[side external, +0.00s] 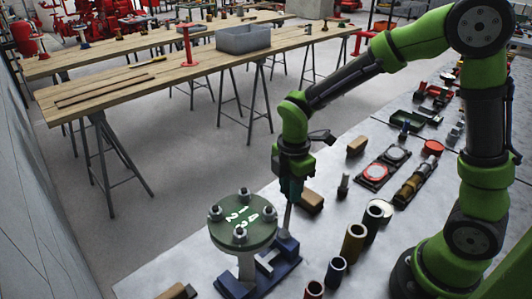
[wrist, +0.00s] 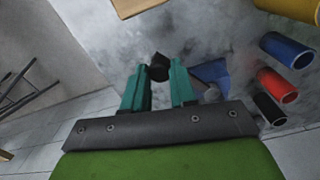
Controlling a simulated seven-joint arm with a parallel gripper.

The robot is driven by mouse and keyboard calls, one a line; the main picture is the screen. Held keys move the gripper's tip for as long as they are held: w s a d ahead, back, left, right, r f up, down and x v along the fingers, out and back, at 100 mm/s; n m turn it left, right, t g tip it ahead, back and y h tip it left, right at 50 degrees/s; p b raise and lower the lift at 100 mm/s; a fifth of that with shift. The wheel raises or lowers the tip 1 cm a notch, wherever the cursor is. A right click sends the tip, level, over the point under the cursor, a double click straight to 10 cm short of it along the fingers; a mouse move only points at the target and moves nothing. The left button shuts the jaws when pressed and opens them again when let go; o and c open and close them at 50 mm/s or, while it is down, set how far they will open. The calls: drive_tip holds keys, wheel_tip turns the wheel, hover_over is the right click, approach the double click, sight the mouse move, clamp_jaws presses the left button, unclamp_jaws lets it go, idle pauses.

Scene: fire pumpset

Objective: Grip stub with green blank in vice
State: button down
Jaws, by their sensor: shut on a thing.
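The green blank (side external: 243,231) is a round plate with white numerals and several bolts. It sits level on the pale stub (side external: 246,267), whose lower part is between the jaws of the blue vice (side external: 283,262). I cannot tell how tightly the jaws meet the stub. My gripper (side external: 290,198) is just right of and behind the blank, above the vice's far end. It is shut on a slim grey bar (side external: 287,217) that reaches down to the vice. In the wrist view a dark end piece (wrist: 158,67) shows between the fingers (wrist: 158,90), with part of the vice (wrist: 212,72) beyond.
A brown block (side external: 311,201) lies close by my gripper. Trays and red discs (side external: 375,172) lie farther right. Bare bench (side external: 185,262) is left of the blank.

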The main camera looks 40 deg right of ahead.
drive_tip(key=shift+w+a+n, duration=0.1)
drive_tip(key=shift+w+n, duration=0.1)
drive_tip(key=shift+n, duration=0.1)
drive_tip(key=c, duration=0.9)
unclamp_jaws()
wheel_tip(320, 180, up, 17)
drive_tip(key=shift+f, duration=0.1)
drive_tip(key=shift+c, duration=0.4)
